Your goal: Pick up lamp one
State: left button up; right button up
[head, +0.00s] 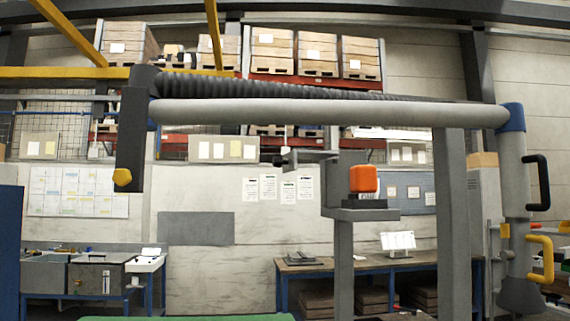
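No thing here is clearly marked as lamp one, and I cannot tell which part is it. A small orange block (364,178) with rounded edges sits on a grey bracket (361,214) on top of an upright post, right of the middle. A long grey jointed arm (330,112) with a dark ribbed hose (300,88) crosses the view. From its right end hangs a grey tube (516,200) with a black handle (538,183), a yellow handle (541,258) and a flared lower end. Neither of my grippers is in view.
A thick grey column (452,220) stands between the orange block and the hanging tube. A green surface (185,318) shows at the bottom edge.

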aim_at(362, 179)
jog(key=i+l+u, duration=0.25)
jog(key=l+u, duration=0.25)
jog(key=l, duration=1.4)
jog(key=k+l+u, duration=0.1)
jog(key=l+u, duration=0.35)
jog(key=l, duration=1.45)
